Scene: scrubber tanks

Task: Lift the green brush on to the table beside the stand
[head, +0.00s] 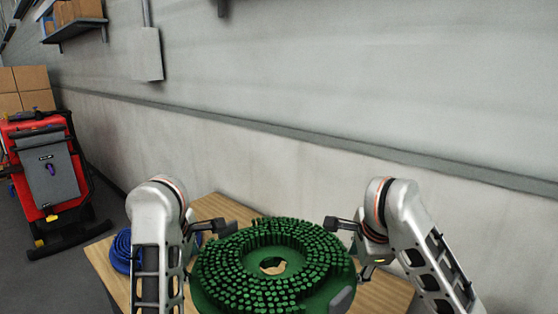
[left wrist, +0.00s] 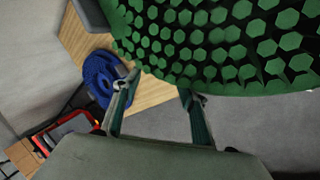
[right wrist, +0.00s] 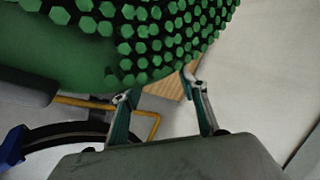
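The green brush (head: 228,285) is a big round disc with a central hole and rings of bristles facing up, in the lower middle of the head view. It overlaps the table (head: 392,293) in that view. My left gripper (head: 232,227) is at its far left rim and my right gripper (head: 331,223) at its far right rim. In the left wrist view my left fingers (left wrist: 160,88) stand part-way apart at the brush edge. In the right wrist view my right fingers (right wrist: 158,85) do the same. Both appear closed on the rim, though the contact is partly hidden. I cannot pick out the stand.
A red and grey machine (head: 50,180) stands on the floor at the left, near cardboard boxes (head: 28,88). A grey wall (head: 330,80) runs behind the table. The table's far strip between the grippers looks bare.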

